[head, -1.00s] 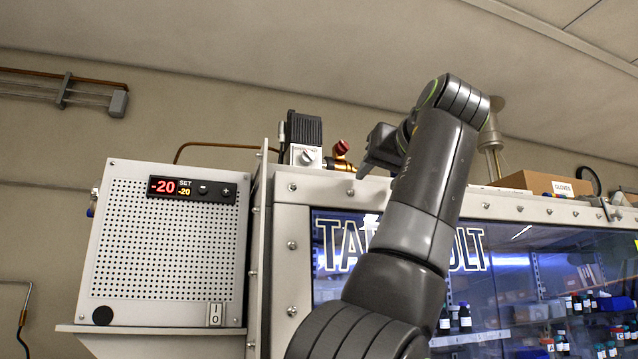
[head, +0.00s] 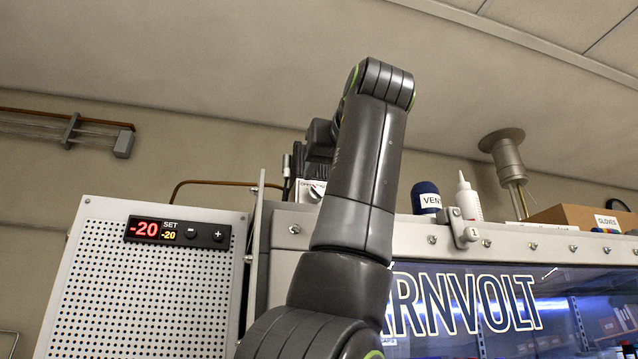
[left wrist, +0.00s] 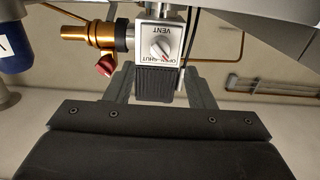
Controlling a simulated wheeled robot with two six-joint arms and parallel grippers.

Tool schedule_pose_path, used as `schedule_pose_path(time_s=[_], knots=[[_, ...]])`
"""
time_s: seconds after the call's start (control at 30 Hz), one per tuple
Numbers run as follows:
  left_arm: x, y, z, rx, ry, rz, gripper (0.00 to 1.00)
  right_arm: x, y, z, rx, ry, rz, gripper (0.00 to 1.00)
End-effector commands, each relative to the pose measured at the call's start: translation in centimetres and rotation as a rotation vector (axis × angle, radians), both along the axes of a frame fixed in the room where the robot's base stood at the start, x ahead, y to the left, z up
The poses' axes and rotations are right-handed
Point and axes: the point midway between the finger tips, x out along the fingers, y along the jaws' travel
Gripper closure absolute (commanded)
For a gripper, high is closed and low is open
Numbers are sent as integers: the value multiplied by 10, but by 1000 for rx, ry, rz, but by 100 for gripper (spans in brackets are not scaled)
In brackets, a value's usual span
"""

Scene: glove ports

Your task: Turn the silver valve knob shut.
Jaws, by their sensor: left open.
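The silver valve knob (left wrist: 161,47) is a small round knob with a red mark, on the front of a white block labelled VENT and OPEN-SHUT. The block has a black ribbed part (left wrist: 156,84). In the head view the white valve block (head: 311,191) shows only in part, behind my left arm. My left gripper (head: 322,140) is up beside the valve, mostly hidden by its own arm. In the left wrist view the open fingers (left wrist: 160,88) stand on either side of the black part, apart from the knob. My right gripper is out of view.
A brass fitting (left wrist: 88,32) with a red knob (left wrist: 106,65) sits beside the valve. A blue-capped container (head: 426,198), a white bottle (head: 467,196) and a box (head: 575,216) stand on the cabinet top. A chiller panel (head: 150,275) reading -20 is at left.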

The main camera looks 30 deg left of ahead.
Motion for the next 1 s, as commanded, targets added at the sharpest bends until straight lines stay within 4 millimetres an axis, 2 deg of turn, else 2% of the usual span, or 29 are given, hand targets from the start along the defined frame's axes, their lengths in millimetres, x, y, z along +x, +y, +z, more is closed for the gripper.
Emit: schedule_pose_path(time_s=[0.1,0.3,0.5,0.77,1.0], knots=[[16,20,3,-2,1,3,51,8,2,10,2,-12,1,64],[36,43,2,-1,-1,1,51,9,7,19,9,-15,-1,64],[45,52,0,0,-1,-1,51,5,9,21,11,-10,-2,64],[45,53,0,0,-1,-1,51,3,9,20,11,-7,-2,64],[45,53,0,0,-1,-1,81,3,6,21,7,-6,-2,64]])
